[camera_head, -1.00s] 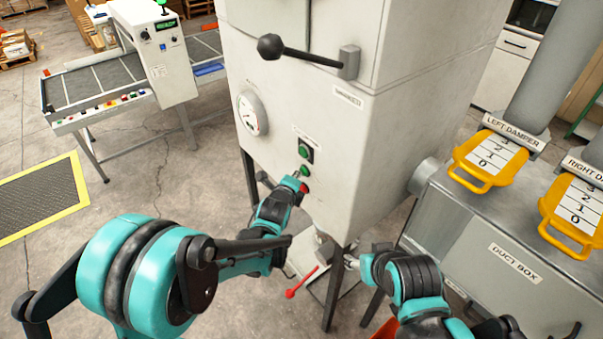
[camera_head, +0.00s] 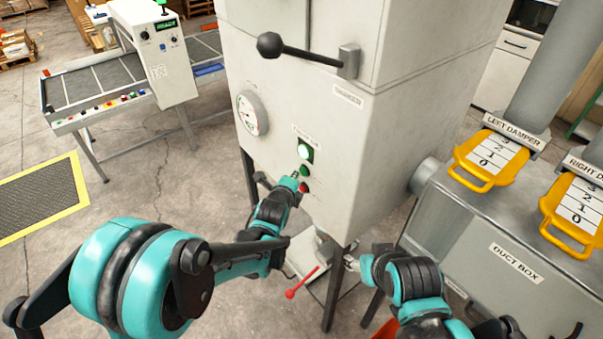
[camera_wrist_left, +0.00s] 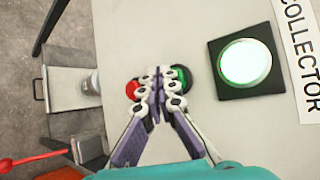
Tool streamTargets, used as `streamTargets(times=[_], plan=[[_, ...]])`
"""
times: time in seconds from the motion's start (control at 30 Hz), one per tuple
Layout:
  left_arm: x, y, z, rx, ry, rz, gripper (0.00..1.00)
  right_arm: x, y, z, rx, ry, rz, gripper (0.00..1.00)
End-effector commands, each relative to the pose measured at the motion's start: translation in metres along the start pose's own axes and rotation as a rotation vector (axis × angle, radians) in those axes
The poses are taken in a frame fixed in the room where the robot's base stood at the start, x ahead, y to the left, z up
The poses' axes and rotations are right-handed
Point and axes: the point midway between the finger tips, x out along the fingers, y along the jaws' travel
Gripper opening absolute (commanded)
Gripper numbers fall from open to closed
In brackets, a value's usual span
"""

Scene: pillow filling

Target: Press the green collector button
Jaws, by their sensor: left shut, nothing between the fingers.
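The green collector button (camera_head: 304,171) is on the front of the pale cabinet, below a brightly lit green lamp (camera_head: 306,153) and above a red button (camera_head: 304,187). My left gripper (camera_head: 296,176) is shut and empty, its tips just in front of the green button. In the left wrist view the shut fingertips (camera_wrist_left: 159,75) partly cover the green button (camera_wrist_left: 181,74); I cannot tell whether they touch it. The lit lamp (camera_wrist_left: 246,62) sits beside the COLLECTOR label (camera_wrist_left: 297,45). My right arm is at lower right; its fingers are not clear.
A black-knobbed lever (camera_head: 300,50) and a gauge (camera_head: 252,114) are on the cabinet (camera_head: 345,140). A red-handled lever (camera_head: 302,283) is low under it. The duct box (camera_head: 510,265) with yellow damper handles (camera_head: 490,160) stands right. A conveyor (camera_head: 95,85) stands back left.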

Motion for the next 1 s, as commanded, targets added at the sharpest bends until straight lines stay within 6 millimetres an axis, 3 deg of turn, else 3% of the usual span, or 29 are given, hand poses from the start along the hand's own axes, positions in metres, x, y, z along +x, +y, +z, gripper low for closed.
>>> streamTargets(times=[0.5,1.0], plan=[[-0.007,0.006,0.006,-0.001,-0.001,0.000,0.00,0.002,0.000,0.001,0.000,0.000,0.000,0.55],[-0.038,0.029,0.029,-0.001,-0.002,0.001,0.00,0.006,0.000,0.004,0.000,0.000,0.000,0.55]])
